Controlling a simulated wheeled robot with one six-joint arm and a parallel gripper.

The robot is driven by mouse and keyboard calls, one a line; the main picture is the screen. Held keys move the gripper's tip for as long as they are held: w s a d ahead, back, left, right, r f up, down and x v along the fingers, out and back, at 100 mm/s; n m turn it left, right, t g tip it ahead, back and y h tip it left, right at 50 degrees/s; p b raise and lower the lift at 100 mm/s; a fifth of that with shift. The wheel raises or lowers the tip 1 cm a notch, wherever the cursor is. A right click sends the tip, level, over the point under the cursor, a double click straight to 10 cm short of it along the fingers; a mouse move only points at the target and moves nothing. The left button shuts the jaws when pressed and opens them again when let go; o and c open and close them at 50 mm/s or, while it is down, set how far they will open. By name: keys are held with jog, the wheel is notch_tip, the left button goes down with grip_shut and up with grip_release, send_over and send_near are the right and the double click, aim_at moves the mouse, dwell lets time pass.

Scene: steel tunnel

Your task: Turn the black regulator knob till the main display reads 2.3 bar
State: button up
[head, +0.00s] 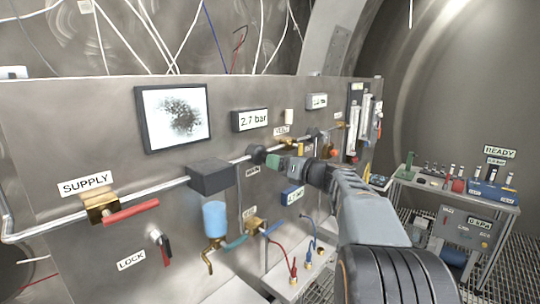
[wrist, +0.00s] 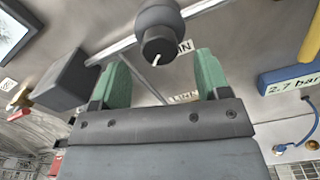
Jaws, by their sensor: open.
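The black regulator knob (wrist: 158,46) has a white pointer line and sits on a round dark regulator body (wrist: 160,14) on the steel pipe. In the head view the regulator (head: 257,154) is partly behind my gripper. My gripper (wrist: 163,74) is open, with green fingers on either side of the knob in the picture and gaps to both. It also shows in the head view (head: 288,164), facing the panel at the knob. Whether the tips reach around the knob is unclear. The large display (head: 250,120) above the regulator reads 2.7 bar.
A dark box (head: 210,177) on the pipe is left of the regulator. A blue-framed display (wrist: 290,86) also reads 2.7 bar. The red-handled supply valve (head: 130,213), lock switch (head: 161,246) and blue bowl (head: 215,218) are left and below. A side table stands right.

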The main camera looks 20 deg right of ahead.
jog(key=shift+p+x, duration=0.45)
jog(key=shift+x, duration=1.85)
jog(key=c, duration=0.9)
jog(key=shift+f, duration=0.1)
jog(key=n+b, duration=0.3)
jog(key=shift+f+n+b, duration=0.15)
jog(key=shift+n+b, duration=0.15)
jog(key=shift+b, duration=0.1)
jog(key=shift+n+b, duration=1.7)
jog(key=shift+n, duration=0.4)
jog(key=shift+r, duration=0.25)
